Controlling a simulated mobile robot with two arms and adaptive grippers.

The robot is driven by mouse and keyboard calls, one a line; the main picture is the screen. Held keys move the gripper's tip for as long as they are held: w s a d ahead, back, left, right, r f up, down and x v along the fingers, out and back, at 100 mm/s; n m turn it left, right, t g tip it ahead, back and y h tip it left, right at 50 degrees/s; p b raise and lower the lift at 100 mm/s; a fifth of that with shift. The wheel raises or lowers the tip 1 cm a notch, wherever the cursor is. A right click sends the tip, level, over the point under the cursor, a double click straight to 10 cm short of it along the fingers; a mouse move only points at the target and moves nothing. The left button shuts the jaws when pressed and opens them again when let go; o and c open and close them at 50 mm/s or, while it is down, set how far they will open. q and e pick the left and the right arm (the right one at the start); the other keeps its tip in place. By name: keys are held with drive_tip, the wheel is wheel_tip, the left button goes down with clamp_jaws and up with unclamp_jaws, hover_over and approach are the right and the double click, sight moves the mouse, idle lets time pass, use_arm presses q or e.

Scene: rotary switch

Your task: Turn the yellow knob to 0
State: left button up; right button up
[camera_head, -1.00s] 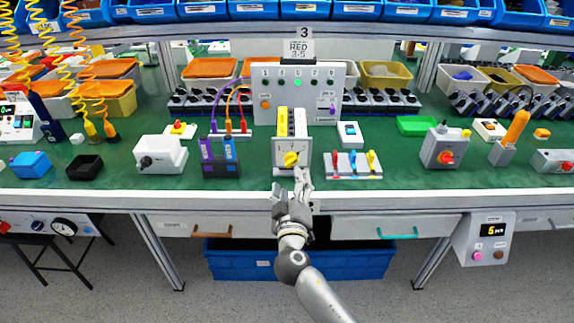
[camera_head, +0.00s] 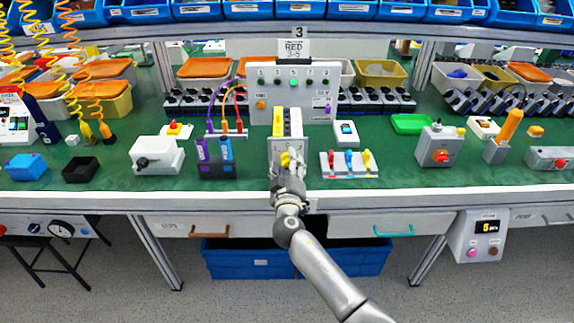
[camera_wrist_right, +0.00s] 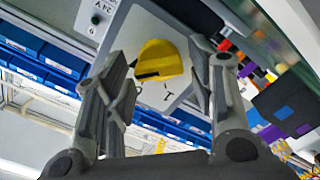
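The yellow knob (camera_head: 285,160) sits on the front face of a white switch box (camera_head: 306,163) at the front middle of the bench. In the right wrist view the knob (camera_wrist_right: 160,62) is a yellow half-round with a dark pointer line, on a pale plate (camera_wrist_right: 135,30) with small dark marks below it. My right gripper (camera_head: 289,172) is at the box's front and partly hides the knob in the head view. In the right wrist view my right gripper (camera_wrist_right: 160,64) is open, its fingers on either side of the knob with visible gaps. My left gripper is not in view.
A block with red, blue and yellow levers (camera_head: 349,172) stands right of the switch box. A dark block with purple and blue parts (camera_head: 216,168) stands to the left. A grey panel with several buttons (camera_head: 265,90) rises behind. The bench's front edge runs just below.

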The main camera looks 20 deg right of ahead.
drive_tip(key=c, duration=0.7)
drive_tip(key=shift+o, duration=0.2)
drive_tip(key=shift+n, duration=0.3)
drive_tip(key=shift+f+n, duration=0.1)
drive_tip(key=shift+n, duration=0.5)
drive_tip(key=shift+n+b, duration=0.3)
drive_tip(key=shift+n, duration=0.9)
drive_tip(key=shift+f+n, duration=0.1)
drive_tip(key=shift+n, duration=2.2)
drive_tip(key=shift+a, duration=0.1)
